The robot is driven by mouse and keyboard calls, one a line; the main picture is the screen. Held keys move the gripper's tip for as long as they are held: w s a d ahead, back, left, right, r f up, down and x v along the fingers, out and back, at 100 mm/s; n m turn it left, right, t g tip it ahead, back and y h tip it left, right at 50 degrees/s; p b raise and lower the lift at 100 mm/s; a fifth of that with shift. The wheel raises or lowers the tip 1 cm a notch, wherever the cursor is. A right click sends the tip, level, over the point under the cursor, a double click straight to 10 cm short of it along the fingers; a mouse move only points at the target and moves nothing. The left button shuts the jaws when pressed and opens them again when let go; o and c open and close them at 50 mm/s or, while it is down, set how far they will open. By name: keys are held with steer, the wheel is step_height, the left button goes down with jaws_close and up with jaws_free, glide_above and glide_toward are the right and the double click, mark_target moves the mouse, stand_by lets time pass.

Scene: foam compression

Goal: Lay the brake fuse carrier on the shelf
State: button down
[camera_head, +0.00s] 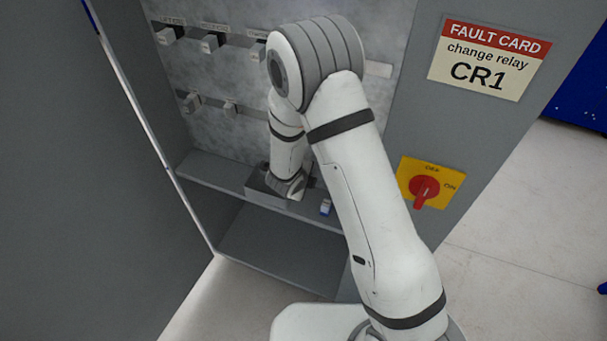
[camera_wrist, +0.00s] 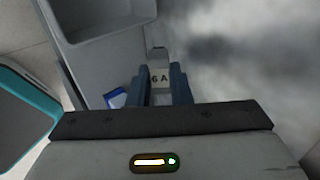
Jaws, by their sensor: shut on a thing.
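My gripper (camera_wrist: 160,82) is shut on a small grey fuse carrier (camera_wrist: 158,60) with a pale label reading "6 A". Its name cannot be read here. The carrier projects beyond the fingertips in the wrist view, and I cannot tell whether it touches anything. The grey shelf (camera_head: 212,174) runs across the cabinet below the panel. In the head view my wrist is low, over the shelf by the grey bin; the fingers and carrier are hidden there.
A grey open bin (camera_head: 260,187) stands on the shelf, also at the top left of the wrist view (camera_wrist: 105,30). A small blue-and-white part (camera_head: 325,207) lies right of it. Several carriers (camera_head: 210,43) sit on the back panel. A red switch (camera_head: 424,189) is on the right cabinet face.

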steer(key=shift+f+b, duration=2.6)
steer(key=shift+f, duration=0.75)
steer(key=c, duration=1.3)
jaws_free()
steer(key=shift+o, duration=0.2)
steer(key=v, duration=0.8)
